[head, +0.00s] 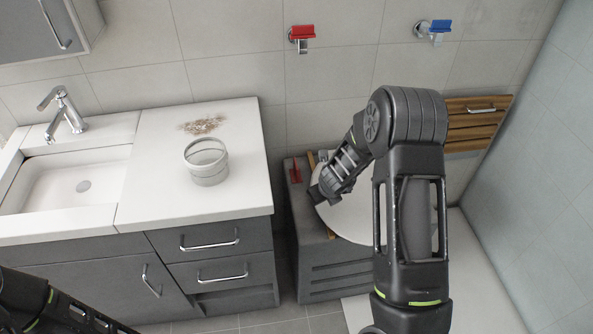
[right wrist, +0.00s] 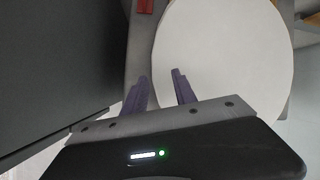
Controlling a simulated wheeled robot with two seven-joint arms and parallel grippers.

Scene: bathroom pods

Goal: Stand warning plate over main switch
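A round white plate (head: 350,215), probably the warning plate, lies on a dark grey cabinet (head: 305,245). It fills much of the right wrist view (right wrist: 225,60). A red switch-like part (head: 296,172), probably the main switch, is on the cabinet top left of the plate; a red piece also shows at the top of the right wrist view (right wrist: 145,6). My right gripper (right wrist: 159,75) is at the plate's left edge, its fingers apart, one over the plate and one beyond its edge. Whether the rim is between them is unclear. My left arm shows at bottom left, its gripper out of view.
A white counter (head: 150,190) with a sink (head: 75,180) and faucet (head: 62,112) is at left, bearing a metal-rimmed cup (head: 207,163) and brown debris (head: 203,125). Red (head: 302,33) and blue (head: 435,27) valves are on the wall. A wooden panel (head: 478,125) is behind my right arm.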

